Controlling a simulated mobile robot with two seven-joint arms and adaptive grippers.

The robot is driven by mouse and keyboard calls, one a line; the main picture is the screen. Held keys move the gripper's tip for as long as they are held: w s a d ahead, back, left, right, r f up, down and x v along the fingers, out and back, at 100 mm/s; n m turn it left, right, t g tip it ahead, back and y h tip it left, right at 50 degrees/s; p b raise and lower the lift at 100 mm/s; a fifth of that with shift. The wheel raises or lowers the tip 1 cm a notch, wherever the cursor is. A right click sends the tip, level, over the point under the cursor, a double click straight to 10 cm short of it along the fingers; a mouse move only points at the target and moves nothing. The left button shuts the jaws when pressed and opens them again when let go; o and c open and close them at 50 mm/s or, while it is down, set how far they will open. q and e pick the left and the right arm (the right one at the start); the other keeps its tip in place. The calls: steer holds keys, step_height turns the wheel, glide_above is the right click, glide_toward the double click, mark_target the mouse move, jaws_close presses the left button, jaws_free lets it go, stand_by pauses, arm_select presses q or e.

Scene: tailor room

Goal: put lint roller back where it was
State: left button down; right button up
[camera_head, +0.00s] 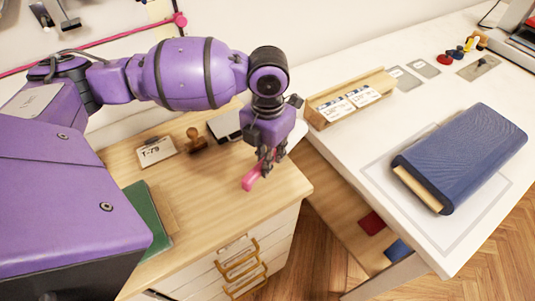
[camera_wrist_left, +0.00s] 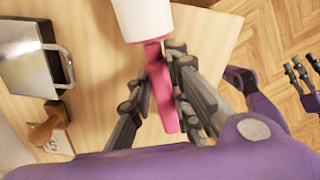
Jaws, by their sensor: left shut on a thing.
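The lint roller has a pink handle (camera_head: 251,178) and a white roll (camera_wrist_left: 141,18). In the left wrist view the pink handle (camera_wrist_left: 161,88) stands between the dark fingers of my left gripper (camera_wrist_left: 155,92). My left gripper (camera_head: 266,160) is shut on the handle, above the wooden cabinet top (camera_head: 215,217) near its right part. In the head view the gripper hides part of the roller. My right gripper (camera_wrist_left: 301,75) shows only partly at the right edge of the left wrist view, over the floor.
On the cabinet top are a T-79 card (camera_head: 156,151), a wooden-handled stamp (camera_head: 195,140), a metal-and-white holder (camera_head: 224,124) and a green mat (camera_head: 147,214). The white table (camera_head: 345,147) at right carries a wooden card tray (camera_head: 350,97) and a blue fabric bolt (camera_head: 464,155). The cabinet's front right is clear.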

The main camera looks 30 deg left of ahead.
arm_select(q)
steer(key=shift+f, duration=0.75)
steer(key=c, duration=1.6)
jaws_free()
steer(key=shift+o, duration=0.2)
steer(key=shift+r, duration=0.1)
step_height(320, 180, up, 12)
